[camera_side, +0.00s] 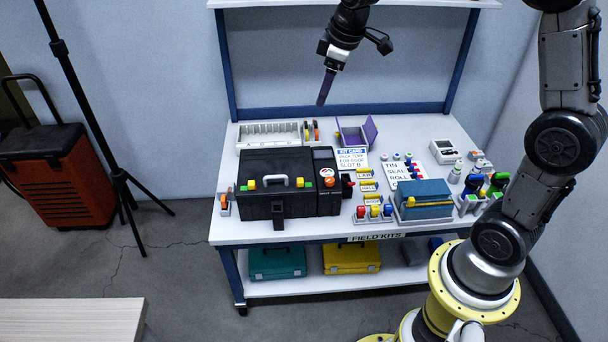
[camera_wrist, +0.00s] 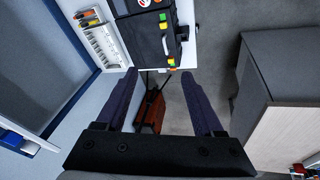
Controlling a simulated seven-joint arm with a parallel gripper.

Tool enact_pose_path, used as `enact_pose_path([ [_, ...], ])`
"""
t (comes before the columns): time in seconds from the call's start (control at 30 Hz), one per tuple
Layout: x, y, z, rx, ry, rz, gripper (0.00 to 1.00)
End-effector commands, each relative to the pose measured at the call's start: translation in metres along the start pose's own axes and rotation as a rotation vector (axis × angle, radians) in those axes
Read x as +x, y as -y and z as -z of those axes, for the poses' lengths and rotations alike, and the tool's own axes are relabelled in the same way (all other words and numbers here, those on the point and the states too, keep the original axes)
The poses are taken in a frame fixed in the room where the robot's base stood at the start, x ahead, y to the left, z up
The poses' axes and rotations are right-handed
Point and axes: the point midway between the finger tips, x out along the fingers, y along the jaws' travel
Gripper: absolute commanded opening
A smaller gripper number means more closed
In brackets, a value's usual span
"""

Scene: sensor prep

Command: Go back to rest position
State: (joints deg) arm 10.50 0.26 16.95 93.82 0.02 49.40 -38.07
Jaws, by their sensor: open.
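My gripper (camera_side: 325,87) hangs high above the back of the white workbench (camera_side: 228,229), pointing down, clear of everything on it. In the wrist view my gripper (camera_wrist: 159,84) shows two dark fingers spread wide apart with nothing between them. The floor and an orange-brown case (camera_wrist: 153,108) show in the gap between the fingers.
A black toolbox (camera_side: 290,190) stands on the bench, with a white tray (camera_side: 268,136), a purple open box (camera_side: 356,133) and a blue box (camera_side: 424,196) around it. A black tripod (camera_side: 121,180) and an orange cart (camera_side: 60,175) stand at left. A shelf (camera_side: 400,3) runs above.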

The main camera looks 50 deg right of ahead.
Motion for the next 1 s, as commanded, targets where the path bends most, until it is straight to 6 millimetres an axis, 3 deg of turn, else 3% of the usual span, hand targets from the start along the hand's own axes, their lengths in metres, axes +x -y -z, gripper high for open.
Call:
enact_pose_path([
  [0.03, -0.026, 0.014, -0.004, 0.003, -0.033, -0.016, 0.69],
  [0.2, -0.087, 0.062, -0.034, 0.048, -0.122, -0.046, 0.69],
  [0.4, -0.126, 0.120, -0.092, 0.145, -0.210, -0.050, 0.69],
  [0.57, -0.125, 0.159, -0.145, 0.262, -0.241, -0.028, 0.69],
  [0.7, -0.107, 0.178, -0.177, 0.377, -0.205, 0.000, 0.69],
  [0.8, -0.095, 0.185, -0.188, 0.455, -0.164, 0.019, 0.69],
  [1.0, -0.097, 0.184, -0.186, 0.499, -0.167, 0.022, 0.69],
])
